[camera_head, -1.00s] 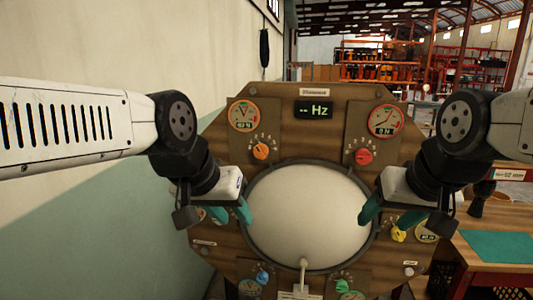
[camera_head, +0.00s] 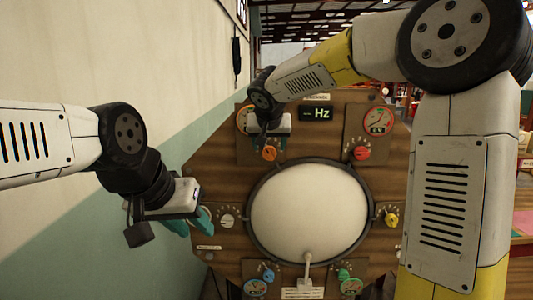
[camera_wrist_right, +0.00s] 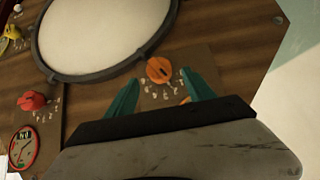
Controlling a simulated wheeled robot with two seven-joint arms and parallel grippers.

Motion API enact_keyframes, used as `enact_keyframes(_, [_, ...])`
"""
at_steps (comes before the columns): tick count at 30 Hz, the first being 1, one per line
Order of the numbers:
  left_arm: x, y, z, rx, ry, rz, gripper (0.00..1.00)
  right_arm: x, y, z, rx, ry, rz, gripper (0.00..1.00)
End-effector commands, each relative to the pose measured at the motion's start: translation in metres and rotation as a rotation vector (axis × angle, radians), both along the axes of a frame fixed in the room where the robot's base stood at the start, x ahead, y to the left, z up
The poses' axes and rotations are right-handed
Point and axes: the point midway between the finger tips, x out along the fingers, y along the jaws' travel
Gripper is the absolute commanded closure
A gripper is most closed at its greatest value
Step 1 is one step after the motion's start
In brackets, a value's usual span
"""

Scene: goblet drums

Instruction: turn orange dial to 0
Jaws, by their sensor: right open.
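The orange dial (camera_head: 269,153) is on the upper left of the wooden drum panel, below a round gauge that my right arm partly covers. In the right wrist view the orange dial (camera_wrist_right: 159,69) sits at the gap between the teal fingertips of my right gripper (camera_wrist_right: 162,78). That gripper is open, with one finger on each side, and I see no clear contact. In the head view the right fingers are hard to make out. My left gripper (camera_head: 190,221) is open and empty at the panel's left edge.
A red dial (camera_head: 361,153) and a white drumhead (camera_head: 308,211) are close by. White (camera_head: 227,221), yellow (camera_head: 391,219), blue (camera_head: 268,276) and green (camera_head: 344,274) dials surround the drumhead. A display (camera_head: 316,114) reads "-- Hz". A wall stands at left.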

Motion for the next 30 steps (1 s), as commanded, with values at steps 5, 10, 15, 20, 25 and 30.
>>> enact_keyframes(5, [0.000, 0.000, 0.000, 0.000, 0.000, 0.000, 0.64, 0.021, 0.000, -0.023, 0.000, 0.004, 0.000, 0.38])
enact_keyframes(10, [0.000, 0.000, 0.000, 0.000, 0.000, 0.000, 0.64, 0.033, -0.001, -0.034, 0.001, 0.002, -0.001, 0.38])
enact_keyframes(15, [0.000, 0.000, 0.000, 0.000, 0.000, 0.000, 0.64, 0.037, -0.001, -0.037, -0.001, 0.001, -0.001, 0.38])
enact_keyframes(20, [0.000, 0.000, 0.000, 0.000, 0.000, 0.000, 0.64, 0.037, -0.001, -0.037, -0.001, 0.001, -0.001, 0.38])
enact_keyframes(25, [0.000, 0.000, 0.000, 0.000, 0.000, 0.000, 0.64, 0.036, -0.001, -0.037, -0.001, 0.001, -0.001, 0.70])
enact_keyframes(30, [0.000, 0.000, 0.000, 0.000, 0.000, 0.000, 0.64, 0.036, -0.001, -0.037, -0.001, 0.001, -0.001, 0.99])
